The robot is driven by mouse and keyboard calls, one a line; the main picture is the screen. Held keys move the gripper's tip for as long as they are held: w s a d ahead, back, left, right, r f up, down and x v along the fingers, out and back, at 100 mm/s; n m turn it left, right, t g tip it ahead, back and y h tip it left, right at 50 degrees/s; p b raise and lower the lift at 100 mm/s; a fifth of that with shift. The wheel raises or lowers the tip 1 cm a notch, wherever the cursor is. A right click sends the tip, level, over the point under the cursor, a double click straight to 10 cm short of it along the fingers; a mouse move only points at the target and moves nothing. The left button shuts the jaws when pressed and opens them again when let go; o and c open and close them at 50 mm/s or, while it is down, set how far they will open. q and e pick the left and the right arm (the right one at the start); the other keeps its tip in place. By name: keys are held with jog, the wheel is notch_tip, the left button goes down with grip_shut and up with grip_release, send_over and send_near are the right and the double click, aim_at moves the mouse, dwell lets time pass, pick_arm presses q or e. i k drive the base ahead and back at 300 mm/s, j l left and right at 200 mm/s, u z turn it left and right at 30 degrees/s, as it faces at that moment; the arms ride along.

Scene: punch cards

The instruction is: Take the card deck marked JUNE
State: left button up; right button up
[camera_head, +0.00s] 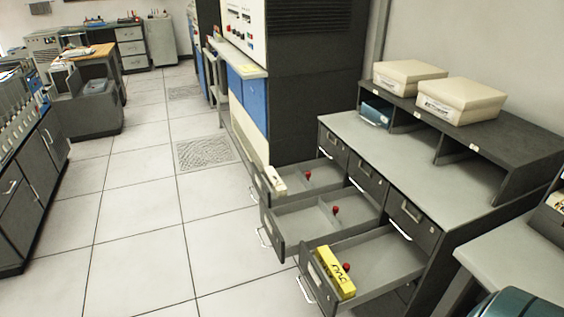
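A yellow card deck (335,272) with dark writing on its top lies at the left end of the nearest open drawer (390,262). The writing is too small to read for certain. A cream card deck (274,181) lies at the left end of the farthest open drawer (312,176); no label on it can be read. The middle open drawer (310,222) shows no deck. Neither of my grippers is in view.
The drawers stick out left from a grey desk unit with a shelf (508,130) carrying two cream boxes, one here (460,100). A blue item (376,111) sits in a shelf slot. Tiled floor (150,215) is clear left of the drawers. Dark cabinets (38,185) line the left.

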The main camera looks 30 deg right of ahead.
aim_at(277, 185)
jog(key=z, duration=1.25)
jog(key=i+j+z, duration=0.3)
jog(key=j, duration=0.3)
jog(key=i+j+z, duration=0.25)
jog(key=i+j, duration=0.15)
jog(key=j, duration=0.25)
jog(key=i+j+z, duration=0.15)
jog(key=j, duration=0.2)
jog(key=i+j+z, duration=0.15)
jog(key=j, duration=0.25)
